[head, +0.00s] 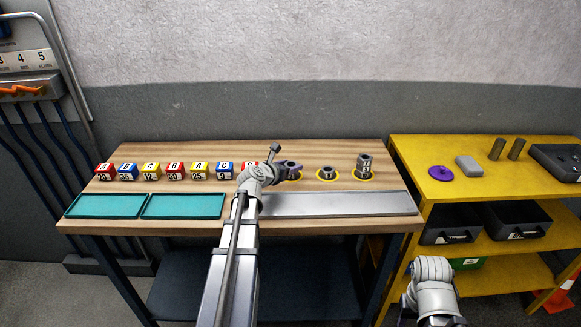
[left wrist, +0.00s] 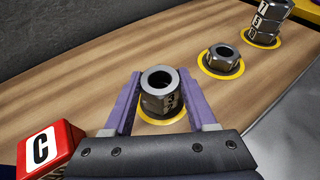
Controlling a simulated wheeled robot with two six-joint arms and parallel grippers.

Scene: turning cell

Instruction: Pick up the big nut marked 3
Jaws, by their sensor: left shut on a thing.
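My left gripper (left wrist: 159,76) has its purple fingers on both sides of a dark metal nut (left wrist: 158,82). It is shut on this nut. The nut shows a pale label low on its near right side that looks like a 3, but is hard to read. A second nut or lower part shows beneath it, over a yellow ring (left wrist: 150,119). In the head view the left gripper (head: 289,166) is at the left ring, and my arm hides part of it. Another nut (head: 327,173) sits alone in the middle ring. A stack of nuts (head: 364,166) stands in the right ring. My right gripper is out of view.
Two teal trays (head: 182,206) and a grey metal strip (head: 335,204) lie along the front. A yellow shelf unit (head: 480,187) stands right.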

